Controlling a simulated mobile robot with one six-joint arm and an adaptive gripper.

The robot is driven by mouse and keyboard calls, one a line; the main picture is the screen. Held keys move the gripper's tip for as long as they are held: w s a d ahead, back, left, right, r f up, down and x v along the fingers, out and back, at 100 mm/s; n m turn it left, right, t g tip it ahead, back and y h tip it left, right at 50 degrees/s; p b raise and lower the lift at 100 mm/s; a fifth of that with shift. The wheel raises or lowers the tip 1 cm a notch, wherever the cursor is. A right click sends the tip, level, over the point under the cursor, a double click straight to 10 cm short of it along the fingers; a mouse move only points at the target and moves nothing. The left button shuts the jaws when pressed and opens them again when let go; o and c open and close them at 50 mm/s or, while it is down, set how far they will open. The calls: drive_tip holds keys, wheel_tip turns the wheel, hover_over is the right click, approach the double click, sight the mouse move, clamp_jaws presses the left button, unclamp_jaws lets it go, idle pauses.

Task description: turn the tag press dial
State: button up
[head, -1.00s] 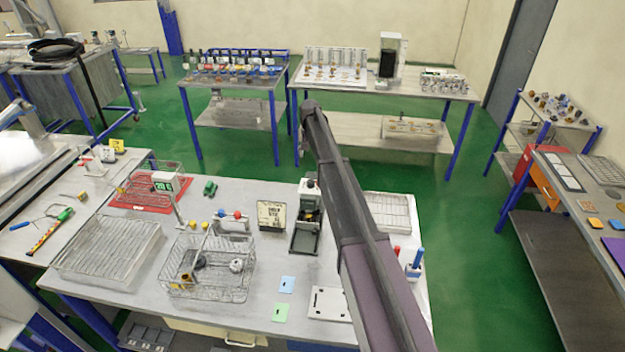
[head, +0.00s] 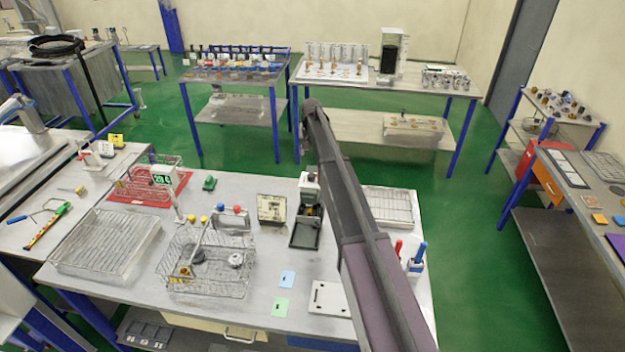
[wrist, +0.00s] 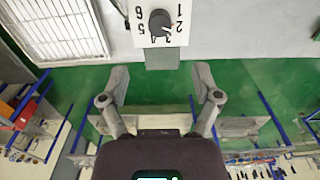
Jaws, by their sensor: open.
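In the wrist view a dark grey dial knob (wrist: 160,22) sits on a white plate (wrist: 183,34) printed with numbers, shown upside down. The pointer setting is too small to read surely. My gripper (wrist: 161,82) is open and empty, its two fingers spread below the dial in the picture, apart from it. In the head view a dark grey-green press-like device (head: 306,233) with a pale top stands at the back of the bench, left of my arm. No dial shows on it there, and my arm hides my gripper.
A wire tray (head: 390,207) lies right of the device, and shows at the wrist view's upper left (wrist: 58,32). Green floor (head: 455,225) lies behind and to the right.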

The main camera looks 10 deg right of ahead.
sight(312, 175)
drive_tip(key=shift+f+b, duration=5.15)
drive_tip(key=shift+f, duration=0.25)
clamp_jaws()
